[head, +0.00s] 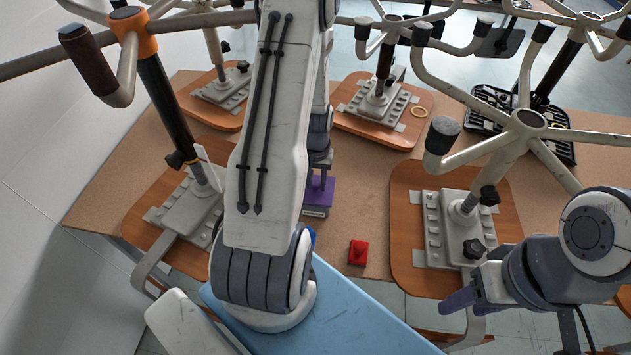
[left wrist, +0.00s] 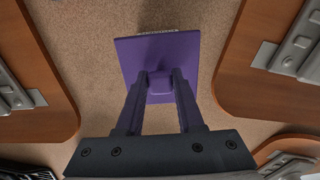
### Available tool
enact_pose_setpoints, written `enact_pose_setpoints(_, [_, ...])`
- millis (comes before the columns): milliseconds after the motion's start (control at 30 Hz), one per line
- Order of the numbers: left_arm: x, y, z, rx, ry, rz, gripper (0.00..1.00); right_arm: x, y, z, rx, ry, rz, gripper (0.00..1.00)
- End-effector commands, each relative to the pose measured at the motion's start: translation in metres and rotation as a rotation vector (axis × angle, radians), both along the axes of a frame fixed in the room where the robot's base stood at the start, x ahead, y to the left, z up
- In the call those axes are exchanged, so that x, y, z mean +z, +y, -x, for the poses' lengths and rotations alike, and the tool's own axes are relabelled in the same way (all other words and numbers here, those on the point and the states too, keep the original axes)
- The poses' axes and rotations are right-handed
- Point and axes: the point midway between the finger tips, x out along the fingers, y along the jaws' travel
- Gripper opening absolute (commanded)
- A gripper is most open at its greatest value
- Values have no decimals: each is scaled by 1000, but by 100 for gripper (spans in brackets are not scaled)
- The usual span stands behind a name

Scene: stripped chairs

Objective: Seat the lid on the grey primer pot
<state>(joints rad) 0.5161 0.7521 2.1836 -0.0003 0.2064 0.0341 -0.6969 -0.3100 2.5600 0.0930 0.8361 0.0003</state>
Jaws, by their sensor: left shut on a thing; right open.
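My left gripper (left wrist: 160,90) is shut on the small knob of a square purple lid (left wrist: 183,53). The purple lid also shows in the head view (head: 320,190), below my left arm at the middle of the table. A strip with printed lettering shows along its far edge in the left wrist view. I cannot tell whether the lid rests on something or hangs free. No grey pot is clearly visible; my arm and the lid hide part of the table. My right gripper (head: 458,300) is open and empty at the lower right, near the table's front edge.
A small red block (head: 358,253) lies near the brown table's (head: 345,215) front edge. Upturned chair seats with grey plates and metal legs stand around, including one at the right (head: 405,205) and one at the left (head: 140,222).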

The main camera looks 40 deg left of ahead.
Motion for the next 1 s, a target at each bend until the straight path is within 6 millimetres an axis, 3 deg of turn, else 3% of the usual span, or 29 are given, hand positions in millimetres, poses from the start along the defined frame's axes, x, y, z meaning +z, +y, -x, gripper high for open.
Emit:
enact_pose_setpoints(867, [-18, 0, 0, 0, -1, -1, 0, -14, 0, 0, 0, 0, 0, 50])
enact_pose_setpoints(900, [-17, 0, 0, 0, -1, -1, 48, -13, 0, 0, 0, 0, 0, 50])
enact_pose_setpoints(967, [-17, 0, 0, 0, -1, -1, 71, -12, 0, 0, 0, 0, 0, 50])
enact_pose_setpoints(1000, [-17, 0, 0, 0, -1, -1, 71, -12, 0, 0, 0, 0, 0, 50])
